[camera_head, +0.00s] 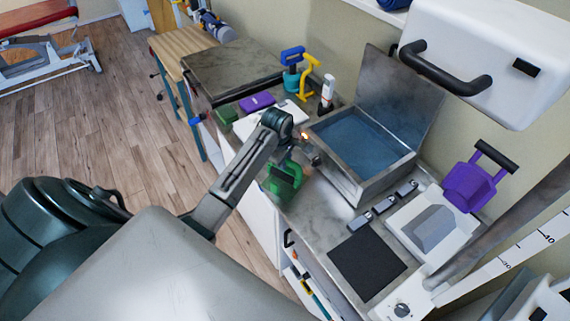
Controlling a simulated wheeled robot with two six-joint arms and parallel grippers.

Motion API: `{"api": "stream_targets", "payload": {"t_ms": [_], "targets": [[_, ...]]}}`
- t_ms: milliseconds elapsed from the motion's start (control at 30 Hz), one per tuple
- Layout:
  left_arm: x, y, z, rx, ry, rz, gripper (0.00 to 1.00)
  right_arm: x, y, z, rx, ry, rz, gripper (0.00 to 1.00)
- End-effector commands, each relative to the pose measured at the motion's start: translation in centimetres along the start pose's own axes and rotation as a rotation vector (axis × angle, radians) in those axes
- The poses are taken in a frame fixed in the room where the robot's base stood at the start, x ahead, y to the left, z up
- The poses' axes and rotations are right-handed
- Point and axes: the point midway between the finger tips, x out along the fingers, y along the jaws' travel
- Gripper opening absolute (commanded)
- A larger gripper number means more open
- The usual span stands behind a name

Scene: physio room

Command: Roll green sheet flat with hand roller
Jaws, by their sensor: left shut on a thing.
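My left arm reaches over the counter from the left. Its gripper (292,164) is small and partly hidden by the wrist. It is shut on a green object (284,181) with a dark gap in its frame, at the counter's front edge. I cannot tell for sure whether this is the hand roller. No flat green sheet can be made out; a small green block (227,115) lies at the far left of the counter, apart from the gripper. My right gripper is not in view.
An open metal basin (385,172) with blue contents stands right of the gripper. A black mat (367,265) and a purple black-handled item (468,186) are at right.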

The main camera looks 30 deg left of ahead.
Motion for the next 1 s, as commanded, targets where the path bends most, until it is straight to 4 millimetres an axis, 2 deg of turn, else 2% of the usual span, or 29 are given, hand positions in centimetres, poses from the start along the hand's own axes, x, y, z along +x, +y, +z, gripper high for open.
{"api": "stream_targets", "payload": {"t_ms": [600,1000], "targets": [[-4.9,1.1,0.0,0.0,0.001,0.004,0.0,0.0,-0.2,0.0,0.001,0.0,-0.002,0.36],[-5.5,1.1,0.0,0.0,0.0,0.002,0.0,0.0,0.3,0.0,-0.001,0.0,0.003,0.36]]}}
